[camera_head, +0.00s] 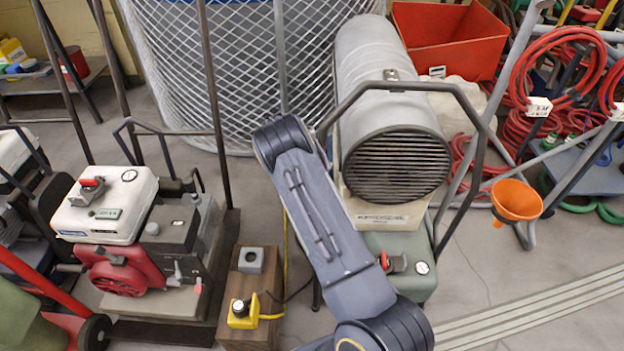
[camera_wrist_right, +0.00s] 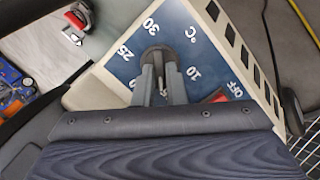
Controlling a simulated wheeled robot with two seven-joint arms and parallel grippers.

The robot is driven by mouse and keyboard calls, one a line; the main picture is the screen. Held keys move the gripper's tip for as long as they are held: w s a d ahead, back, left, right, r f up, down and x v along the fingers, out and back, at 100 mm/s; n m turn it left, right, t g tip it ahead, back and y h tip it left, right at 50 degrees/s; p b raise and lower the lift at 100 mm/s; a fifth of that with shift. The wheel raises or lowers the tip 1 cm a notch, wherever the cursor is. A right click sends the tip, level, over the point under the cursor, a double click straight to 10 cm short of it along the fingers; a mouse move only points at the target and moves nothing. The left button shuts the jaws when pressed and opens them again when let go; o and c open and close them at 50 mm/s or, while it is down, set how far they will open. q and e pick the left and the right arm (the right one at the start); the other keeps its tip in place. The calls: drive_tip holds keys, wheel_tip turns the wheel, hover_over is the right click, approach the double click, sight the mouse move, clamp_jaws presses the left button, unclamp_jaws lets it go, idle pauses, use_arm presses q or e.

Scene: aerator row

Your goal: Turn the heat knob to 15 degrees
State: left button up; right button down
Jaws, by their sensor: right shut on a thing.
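The heat knob (camera_wrist_right: 158,54) is a dark round knob on a blue dial plate (camera_wrist_right: 215,55) in the right wrist view. My right gripper (camera_wrist_right: 160,70) is shut on the knob. I cannot make out which mark the knob points to. In the head view, the grey space heater (camera_head: 385,85) stands behind my right arm, and its dial does not show there. My left gripper is in neither view.
A red-and-white generator (camera_head: 115,205) stands at left, beside a wooden block with a yellow switch box (camera_head: 242,312). A dark tube frame (camera_head: 480,110) surrounds the heater. An orange funnel (camera_head: 515,200) and red hoses are at right.

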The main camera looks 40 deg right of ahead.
drive_tip(key=shift+n, duration=0.6)
drive_tip(key=shift+a, duration=0.1)
drive_tip(key=c, duration=1.5)
unclamp_jaws()
drive_tip(key=p+v, duration=0.2)
drive_tip(key=v, duration=0.5)
drive_tip(key=shift+w+a+r, duration=0.15)
drive_tip(key=shift+w+r, duration=0.1)
drive_tip(key=shift+w, duration=0.05)
